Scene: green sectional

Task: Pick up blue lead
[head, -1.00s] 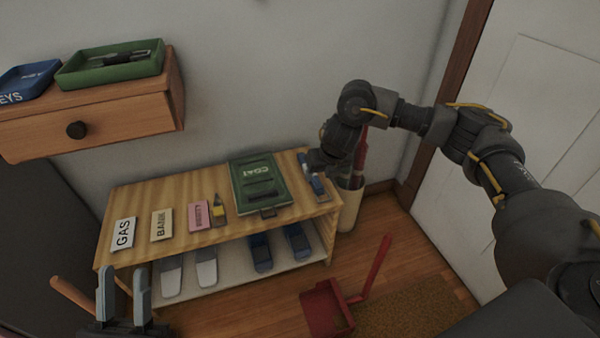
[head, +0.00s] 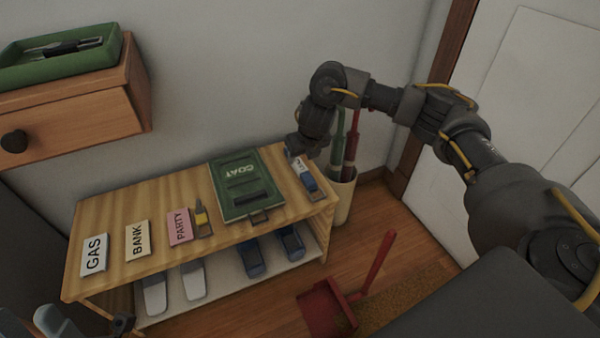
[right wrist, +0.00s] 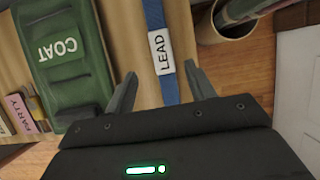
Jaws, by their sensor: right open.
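The blue lead (head: 309,183) lies on the right end of the wooden shelf top (head: 185,190), with a white LEAD label on it. My right gripper (head: 294,152) hangs over its far end. In the right wrist view, the blue lead (right wrist: 166,88) runs between the two spread fingers of the right gripper (right wrist: 161,80), which are apart from it at the sides. The right gripper is open and empty. My left gripper (head: 38,322) is cut off at the bottom left corner of the head view, its fingers apart.
A green COAT case (head: 240,205) lies left of the lead. An umbrella holder (head: 343,195) stands just right of the shelf. GAS, BANK and PARTY cards lie further left. Shoes are on the lower shelf. A red dustpan (head: 325,305) is on the floor.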

